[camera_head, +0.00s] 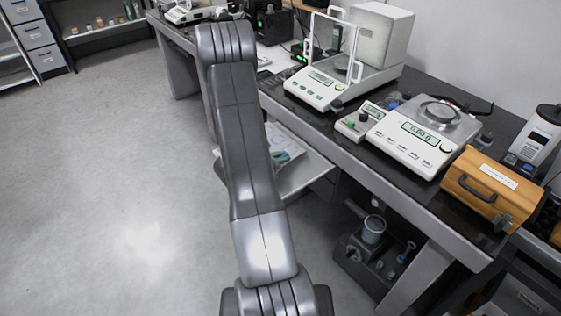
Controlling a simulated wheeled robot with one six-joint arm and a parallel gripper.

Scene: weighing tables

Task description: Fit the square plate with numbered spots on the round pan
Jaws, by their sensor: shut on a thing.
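I cannot make out a square plate with numbered spots in this view. The right balance (405,143) stands on the dark bench top with its display lit. My arm rises through the middle of the view and bends at the top.
A wooden case (490,188) stands at the bench's right end, near a white instrument (535,140). A small device (358,121) sits between the balances. A pulled-out shelf (300,178) and a dark crate (365,268) are below the bench. The floor (110,190) at left is clear.

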